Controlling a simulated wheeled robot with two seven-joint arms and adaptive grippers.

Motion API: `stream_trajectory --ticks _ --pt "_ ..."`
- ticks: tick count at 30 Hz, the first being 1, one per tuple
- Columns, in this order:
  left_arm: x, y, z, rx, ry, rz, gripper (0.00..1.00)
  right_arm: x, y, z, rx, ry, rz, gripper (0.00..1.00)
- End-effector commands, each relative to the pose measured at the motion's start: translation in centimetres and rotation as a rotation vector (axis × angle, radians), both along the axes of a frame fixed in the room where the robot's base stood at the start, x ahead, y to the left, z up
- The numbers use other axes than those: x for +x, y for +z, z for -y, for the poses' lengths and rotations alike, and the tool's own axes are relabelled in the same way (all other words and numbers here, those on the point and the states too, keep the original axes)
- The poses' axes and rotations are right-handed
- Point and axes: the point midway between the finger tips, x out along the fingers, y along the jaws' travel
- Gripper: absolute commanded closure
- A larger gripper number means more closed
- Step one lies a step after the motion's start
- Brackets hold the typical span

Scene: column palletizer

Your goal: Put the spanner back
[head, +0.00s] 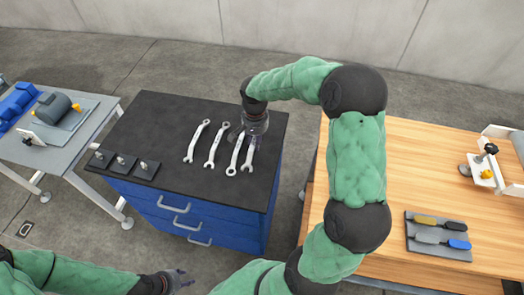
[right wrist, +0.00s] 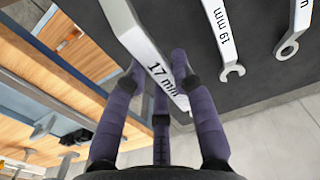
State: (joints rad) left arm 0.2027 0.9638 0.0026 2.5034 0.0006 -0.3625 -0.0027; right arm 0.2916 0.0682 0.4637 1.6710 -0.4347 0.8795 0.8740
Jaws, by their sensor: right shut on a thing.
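Several silver spanners lie side by side on the black top of a blue drawer cabinet (head: 265,193). My right gripper (head: 252,136) is over the rightmost spanner (head: 250,160) and hides part of it. In the right wrist view, my right gripper (right wrist: 156,72) is shut on this spanner, which is marked "17 mm" (right wrist: 135,32). The spanner beside it is marked "19 mm" (right wrist: 218,30). My left gripper (head: 182,279) is low at the bottom edge of the head view, away from the spanners; its finger opening is unclear.
Small dark blocks with pegs (head: 123,164) stand at the cabinet's left front. A wooden bench (head: 400,170) on the right bears a grey tray (head: 437,254) with tools and a clamp fixture (head: 485,166). A grey table (head: 75,145) stands on the left.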

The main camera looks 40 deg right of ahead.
Motion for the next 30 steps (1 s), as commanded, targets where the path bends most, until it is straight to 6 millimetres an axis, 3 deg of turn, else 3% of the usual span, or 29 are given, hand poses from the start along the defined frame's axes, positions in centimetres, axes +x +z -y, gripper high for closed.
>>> stream_trajectory --ticks 3,11,18,30 --pt "0.0 -0.4 0.0 0.000 0.000 0.000 0.60 -0.5 -1.3 1.0 0.000 -0.002 0.000 1.00" --pt "0.0 -0.7 0.0 0.000 0.000 0.000 0.60 -1.0 -2.6 1.9 0.000 -0.001 0.000 1.00" --pt "0.0 -1.5 0.0 0.000 0.000 0.000 0.60 -1.1 -5.7 2.1 0.001 0.000 0.001 1.00" --pt "0.0 -1.7 0.0 0.000 0.000 0.000 0.60 -1.0 -6.1 2.1 0.000 0.000 0.003 1.00"
